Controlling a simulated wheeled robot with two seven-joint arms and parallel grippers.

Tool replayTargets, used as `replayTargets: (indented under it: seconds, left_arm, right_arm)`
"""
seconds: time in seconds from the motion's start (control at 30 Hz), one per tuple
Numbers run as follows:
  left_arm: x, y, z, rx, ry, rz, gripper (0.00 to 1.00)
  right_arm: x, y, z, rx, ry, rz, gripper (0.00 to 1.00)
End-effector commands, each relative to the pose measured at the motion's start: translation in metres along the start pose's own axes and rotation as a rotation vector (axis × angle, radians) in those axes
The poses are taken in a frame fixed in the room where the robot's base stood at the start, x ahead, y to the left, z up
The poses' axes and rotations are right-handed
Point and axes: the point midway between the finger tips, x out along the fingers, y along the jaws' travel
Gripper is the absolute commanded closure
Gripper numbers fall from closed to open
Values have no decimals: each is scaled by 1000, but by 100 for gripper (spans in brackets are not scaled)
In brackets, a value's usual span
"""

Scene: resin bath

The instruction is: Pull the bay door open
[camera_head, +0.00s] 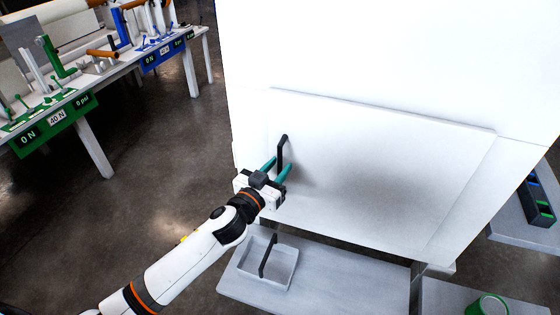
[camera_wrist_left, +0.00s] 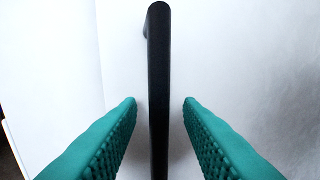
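The bay door (camera_head: 380,170) is a white panel on the front of a large white cabinet, and it looks closed. Its black upright bar handle (camera_head: 283,152) is near the door's left edge. My left gripper (camera_head: 278,168) is at the handle with its teal fingers open. In the left wrist view, the handle (camera_wrist_left: 159,90) runs upright between the two fingertips (camera_wrist_left: 160,101), with a gap on each side. The door's white face (camera_wrist_left: 250,60) fills the background there. My right gripper is not in view.
Below the door is a grey bench (camera_head: 320,290) with a shallow white tray (camera_head: 285,277) with a black handle. A green cup (camera_head: 487,306) is at the lower right. A dark bin (camera_head: 537,202) sits at the right. A table (camera_head: 105,65) with test rigs is at the upper left. The floor (camera_head: 150,180) between is clear.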

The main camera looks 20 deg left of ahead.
Motion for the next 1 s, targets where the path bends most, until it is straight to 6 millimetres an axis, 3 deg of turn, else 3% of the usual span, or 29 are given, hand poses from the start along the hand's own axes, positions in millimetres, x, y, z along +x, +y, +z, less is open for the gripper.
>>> replayTargets:
  seconds: [0.13,0.43,0.47,0.67,1.0]
  left_arm:
    - [12,0,1,1,0,0,67]
    - [14,0,0,0,0,0,67]
    - [14,0,0,0,0,0,69]
    - [14,0,0,0,0,0,100]
    - [13,-2,-1,-1,0,5,100]
  right_arm:
    - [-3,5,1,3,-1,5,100]
    - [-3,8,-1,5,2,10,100]
    - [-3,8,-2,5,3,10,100]
    - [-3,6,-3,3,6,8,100]
    - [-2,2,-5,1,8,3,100]
